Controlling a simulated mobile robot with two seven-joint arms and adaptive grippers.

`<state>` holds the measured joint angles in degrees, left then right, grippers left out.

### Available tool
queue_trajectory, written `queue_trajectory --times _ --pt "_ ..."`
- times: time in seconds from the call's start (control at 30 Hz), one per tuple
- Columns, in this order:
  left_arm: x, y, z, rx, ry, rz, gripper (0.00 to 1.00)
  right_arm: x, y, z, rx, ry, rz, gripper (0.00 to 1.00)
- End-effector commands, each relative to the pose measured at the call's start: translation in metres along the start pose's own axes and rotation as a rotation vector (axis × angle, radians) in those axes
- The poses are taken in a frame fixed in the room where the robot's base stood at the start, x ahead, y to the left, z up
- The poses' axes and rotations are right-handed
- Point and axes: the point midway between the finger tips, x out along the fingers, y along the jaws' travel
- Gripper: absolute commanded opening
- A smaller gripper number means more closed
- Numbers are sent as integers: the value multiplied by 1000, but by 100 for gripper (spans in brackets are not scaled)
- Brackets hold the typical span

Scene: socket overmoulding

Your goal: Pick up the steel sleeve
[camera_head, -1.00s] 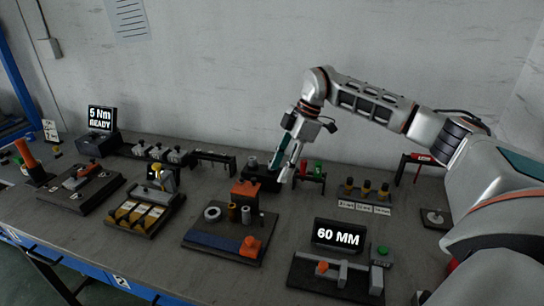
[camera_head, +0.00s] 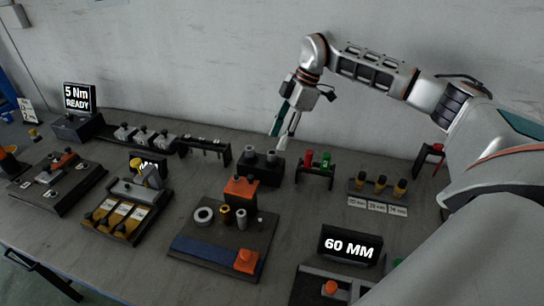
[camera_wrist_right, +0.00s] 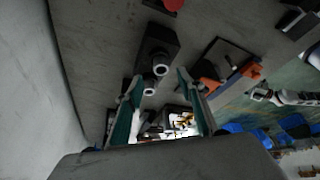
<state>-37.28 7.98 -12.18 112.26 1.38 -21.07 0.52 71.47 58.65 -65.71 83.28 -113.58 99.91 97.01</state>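Two grey metallic sleeves stand upright in a black block (camera_head: 256,170) at the back middle of the bench: a left sleeve (camera_head: 250,155) and a right sleeve (camera_head: 271,155). In the right wrist view they show as a near ring (camera_wrist_right: 160,69) and a far ring (camera_wrist_right: 149,91). Another grey cylinder (camera_head: 241,220) stands on the front fixture; I cannot tell which is the steel sleeve. My right gripper (camera_head: 279,141) is open and empty, fingers pointing down just above the black block. Its open fingers also show in the right wrist view (camera_wrist_right: 158,100). My left gripper is out of view.
Right of the block is a small rack with a red and a green piece (camera_head: 318,161). An orange block (camera_head: 240,187) on the front fixture (camera_head: 205,262) stands before it. A 60 MM display (camera_head: 350,247) is at front right. The wall (camera_head: 200,60) is close behind.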

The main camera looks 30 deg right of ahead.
Motion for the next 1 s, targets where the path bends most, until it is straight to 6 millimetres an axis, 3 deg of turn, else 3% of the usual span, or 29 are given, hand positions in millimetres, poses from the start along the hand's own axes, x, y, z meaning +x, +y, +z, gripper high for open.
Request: queue_trajectory --times 0.33,0.67,0.8,1.0 --pt "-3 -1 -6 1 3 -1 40 45 -4 0 0 0 -2 38" --pt "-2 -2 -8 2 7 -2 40 52 -3 0 1 0 0 38" --pt "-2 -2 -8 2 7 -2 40 52 -3 0 1 0 1 7" --pt "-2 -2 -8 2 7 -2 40 52 -3 0 1 1 1 7"
